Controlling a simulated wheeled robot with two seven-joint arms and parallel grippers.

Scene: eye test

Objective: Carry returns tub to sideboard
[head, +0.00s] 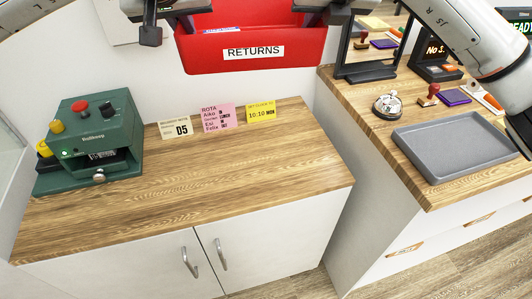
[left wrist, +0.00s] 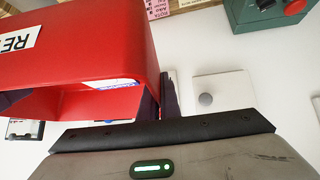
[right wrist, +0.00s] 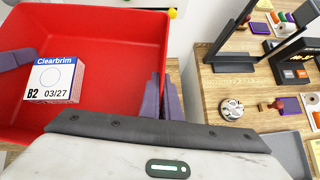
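The red returns tub (head: 255,55), labelled RETURNS, is held up at the top of the head view, its upper part cut off. A white and blue Clearbrim box (right wrist: 53,82) lies inside it. My left gripper (head: 168,22) is shut on one side wall of the tub; its fingers (left wrist: 165,95) show at the wall in the left wrist view. My right gripper (right wrist: 164,98) is shut on the opposite wall, one finger inside and one outside. The sideboard (head: 230,165), white with a wooden top and two doors, stands below in the head view.
A green stamping machine (head: 92,140) stands on the sideboard's left end. Several small cards (head: 217,117) stand along its back edge. The top's middle and front are clear. A counter at right holds a grey tray (head: 455,145), a bell (head: 387,104) and a stand (head: 365,70).

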